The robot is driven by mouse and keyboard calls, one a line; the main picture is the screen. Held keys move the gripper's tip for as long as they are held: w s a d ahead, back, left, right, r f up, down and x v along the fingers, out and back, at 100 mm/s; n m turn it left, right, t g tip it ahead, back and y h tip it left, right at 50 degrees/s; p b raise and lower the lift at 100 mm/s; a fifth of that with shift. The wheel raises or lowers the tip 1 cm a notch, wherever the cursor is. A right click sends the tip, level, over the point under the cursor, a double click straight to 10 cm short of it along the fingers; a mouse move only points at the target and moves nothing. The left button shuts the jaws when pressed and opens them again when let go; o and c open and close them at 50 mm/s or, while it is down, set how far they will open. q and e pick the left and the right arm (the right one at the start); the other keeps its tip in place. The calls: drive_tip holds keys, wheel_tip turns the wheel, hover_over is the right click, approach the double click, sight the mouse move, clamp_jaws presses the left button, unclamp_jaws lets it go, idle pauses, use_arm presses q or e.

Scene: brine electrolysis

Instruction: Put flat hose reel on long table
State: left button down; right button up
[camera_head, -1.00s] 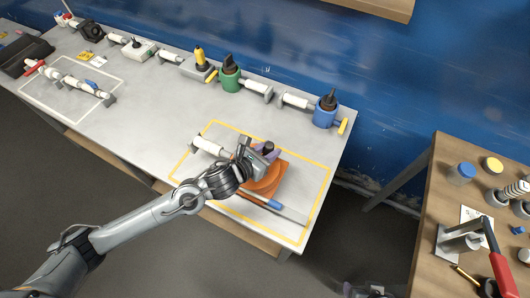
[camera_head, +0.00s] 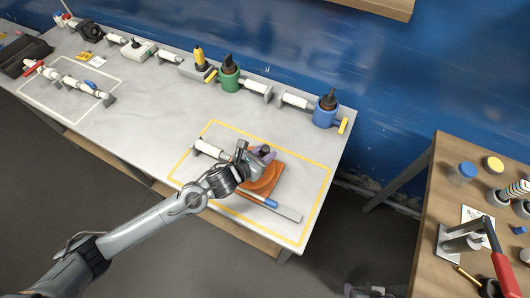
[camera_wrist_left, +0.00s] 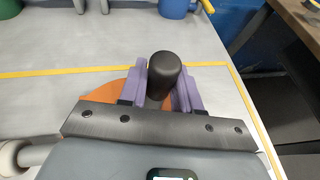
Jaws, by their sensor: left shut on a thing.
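The flat hose reel (camera_head: 270,183) is an orange piece with a dark upright knob (camera_wrist_left: 164,75). A grey flat strip with a blue band (camera_head: 272,203) shows beside it. It is at the yellow-outlined area of the long table (camera_head: 150,110); I cannot tell whether it touches the top. My left gripper (camera_head: 262,153) is over the reel, its purple fingers shut on the knob. The gripper hides much of the reel. A dark part at the bottom edge of the head view may be my right gripper; its fingers cannot be made out.
A white cylindrical fitting (camera_head: 209,149) lies just left of the reel. Blue (camera_head: 325,116) and green (camera_head: 230,80) containers stand along the wall side. A wooden table (camera_head: 425,210) with tools stands at right, across a gap. The table's middle is clear.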

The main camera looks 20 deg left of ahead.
use_arm(q)
drive_tip(key=shift+r, duration=0.1)
drive_tip(key=c, duration=1.2)
unclamp_jaws()
drive_tip(key=shift+f, duration=0.2)
drive_tip(key=shift+c, duration=0.2)
drive_tip(key=o, duration=0.5)
drive_tip(key=shift+c, duration=0.2)
drive_tip(key=shift+r, duration=0.15)
